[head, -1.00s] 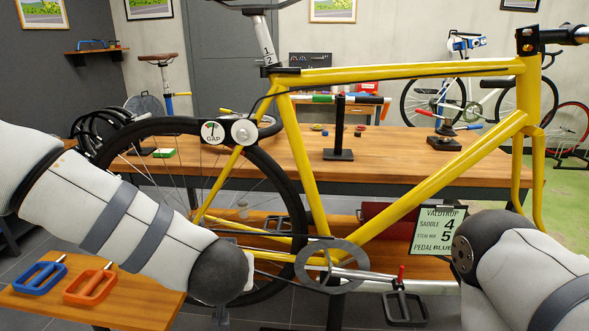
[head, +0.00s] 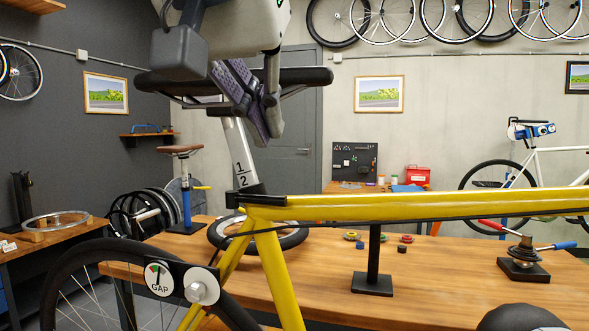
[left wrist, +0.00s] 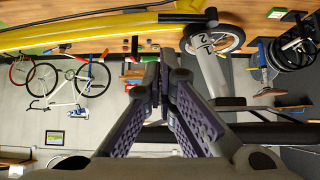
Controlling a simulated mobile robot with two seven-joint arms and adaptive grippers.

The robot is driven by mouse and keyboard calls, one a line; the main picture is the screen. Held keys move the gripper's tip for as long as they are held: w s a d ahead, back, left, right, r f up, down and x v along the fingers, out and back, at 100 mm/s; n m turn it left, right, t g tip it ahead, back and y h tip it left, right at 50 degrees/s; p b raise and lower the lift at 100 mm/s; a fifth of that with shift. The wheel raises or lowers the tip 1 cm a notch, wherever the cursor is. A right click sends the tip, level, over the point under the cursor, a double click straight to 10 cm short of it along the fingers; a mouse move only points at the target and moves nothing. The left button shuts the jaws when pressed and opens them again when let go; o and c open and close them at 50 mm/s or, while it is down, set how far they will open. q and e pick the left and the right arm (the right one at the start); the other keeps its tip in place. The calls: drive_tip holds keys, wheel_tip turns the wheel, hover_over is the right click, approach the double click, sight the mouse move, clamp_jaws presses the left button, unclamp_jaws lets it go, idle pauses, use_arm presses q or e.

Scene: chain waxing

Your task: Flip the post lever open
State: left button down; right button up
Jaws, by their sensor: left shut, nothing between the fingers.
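The yellow bike frame (head: 350,208) has a black clamp collar (head: 250,196) where the grey seat post (head: 238,155), marked 1 and 2, enters it. A dark lever-like part extends right along the top tube; its exact position is hard to tell. My left gripper (head: 262,138) points down, shut and empty, above the collar and in front of the saddle (head: 305,77). In the left wrist view the shut fingertips (left wrist: 158,66) stand beside the seat post (left wrist: 212,72), with the collar (left wrist: 188,18) above in the picture. They appear apart from both.
The black saddle overhangs close to my left gripper. A wooden workbench (head: 440,280) behind the frame carries a black post stand (head: 373,262) and a truing tool (head: 523,265). A round gap gauge (head: 159,278) sits by the rear wheel. Open air lies above the top tube.

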sight(258, 200)
use_arm(q)
drive_tip(key=shift+s+a, duration=0.15)
drive_tip(key=shift+s, duration=0.05)
drive_tip(key=x, duration=1)
drive_tip(key=shift+w, duration=0.1)
